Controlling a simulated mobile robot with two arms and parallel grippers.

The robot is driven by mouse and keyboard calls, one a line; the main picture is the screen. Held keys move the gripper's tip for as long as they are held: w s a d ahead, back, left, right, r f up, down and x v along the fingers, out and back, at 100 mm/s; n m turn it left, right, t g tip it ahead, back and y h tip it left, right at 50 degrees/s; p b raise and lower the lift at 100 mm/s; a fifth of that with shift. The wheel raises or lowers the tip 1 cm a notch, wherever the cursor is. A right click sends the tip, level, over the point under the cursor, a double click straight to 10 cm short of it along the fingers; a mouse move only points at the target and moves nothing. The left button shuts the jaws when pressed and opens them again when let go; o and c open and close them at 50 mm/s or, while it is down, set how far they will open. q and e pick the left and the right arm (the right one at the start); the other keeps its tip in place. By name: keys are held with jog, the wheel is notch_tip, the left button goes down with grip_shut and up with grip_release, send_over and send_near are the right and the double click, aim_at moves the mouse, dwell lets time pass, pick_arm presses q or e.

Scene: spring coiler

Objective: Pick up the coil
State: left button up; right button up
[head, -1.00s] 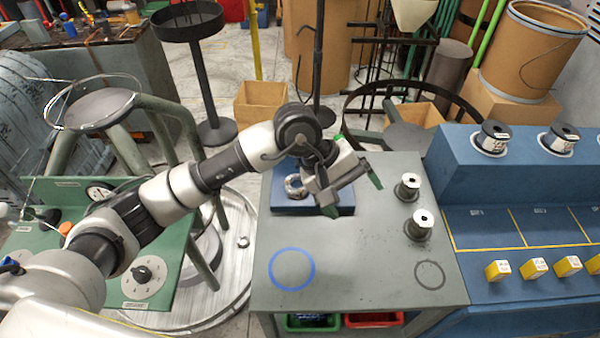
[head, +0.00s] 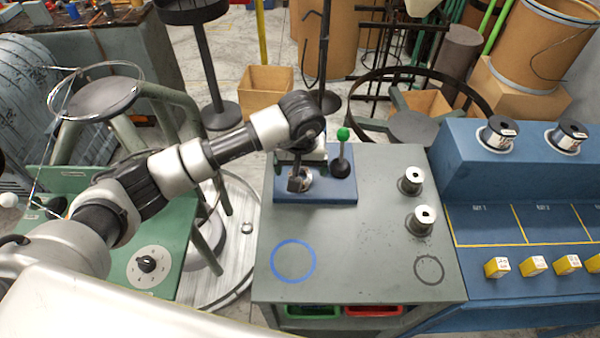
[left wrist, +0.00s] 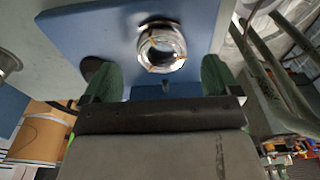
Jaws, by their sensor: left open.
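The coil (left wrist: 163,52), a shiny ring of wire with bands round it, shows in the left wrist view on a blue plate (left wrist: 105,30). In the head view the blue plate (head: 320,193) lies at the back left of the grey table, and my left gripper (head: 298,182) hides most of the coil there. My left gripper is open, its green fingers (left wrist: 160,68) apart. In the left wrist view the coil appears between and just beyond the fingertips. The fingers do not grip it. My right gripper is in neither view.
A lever with a green knob (head: 343,134) stands on the plate close to the right of my gripper. Two metal spools (head: 420,220) stand at the table's right. The table (head: 350,250) is clear in front, around a painted blue circle (head: 293,261).

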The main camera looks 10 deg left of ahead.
aim_at(300, 175)
pick_arm(q)
jog(key=shift+w+a+f, duration=0.15)
jog(key=shift+f, duration=1.4)
jog(key=shift+c, duration=0.3)
jog(key=c, duration=1.2)
jog(key=shift+o, duration=0.2)
jog(key=shift+r, duration=0.15)
